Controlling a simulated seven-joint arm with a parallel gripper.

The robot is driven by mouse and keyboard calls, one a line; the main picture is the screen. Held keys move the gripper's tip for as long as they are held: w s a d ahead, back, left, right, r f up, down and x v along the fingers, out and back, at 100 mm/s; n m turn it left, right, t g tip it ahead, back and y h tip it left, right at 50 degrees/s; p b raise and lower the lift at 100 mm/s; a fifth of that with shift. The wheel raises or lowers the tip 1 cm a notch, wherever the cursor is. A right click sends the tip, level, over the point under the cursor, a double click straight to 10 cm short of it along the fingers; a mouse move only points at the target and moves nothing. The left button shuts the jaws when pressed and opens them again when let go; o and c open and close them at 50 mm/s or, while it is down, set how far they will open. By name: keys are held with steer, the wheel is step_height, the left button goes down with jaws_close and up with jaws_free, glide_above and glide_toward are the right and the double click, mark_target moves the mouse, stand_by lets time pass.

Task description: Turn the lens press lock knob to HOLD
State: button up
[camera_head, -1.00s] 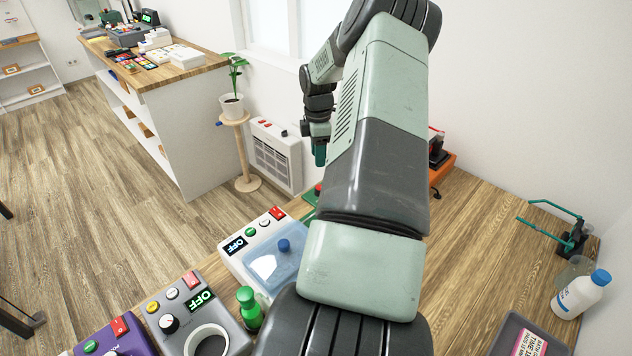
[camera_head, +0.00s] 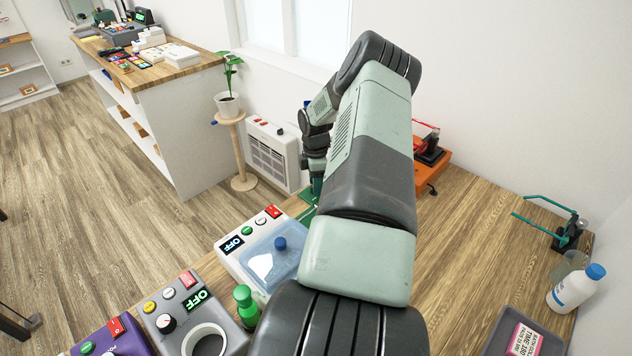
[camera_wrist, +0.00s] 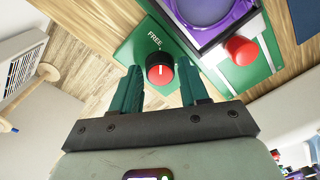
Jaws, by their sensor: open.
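The lens press has a green base (camera_wrist: 141,46) in the wrist view, with a round purple part (camera_wrist: 203,12) at the top and a red button (camera_wrist: 240,50) to the right. Its lock knob (camera_wrist: 160,72) is red with a black side and a short white mark. The word FREE is printed beside the knob; no HOLD label is visible. My gripper (camera_wrist: 160,78) is open, with one teal finger on each side of the knob in the picture. I cannot tell whether they touch it. In the head view my arm hides most of the press.
In the head view, a white device with a blue lid (camera_head: 272,262) stands on the bench near the press. An orange device (camera_head: 432,165) is behind my arm. A teal-armed tool (camera_head: 568,235) and white bottle (camera_head: 577,288) stand at right. Bare bench (camera_head: 470,240) lies between.

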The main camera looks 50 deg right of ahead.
steer(key=c, duration=0.8)
steer(key=shift+o, duration=0.2)
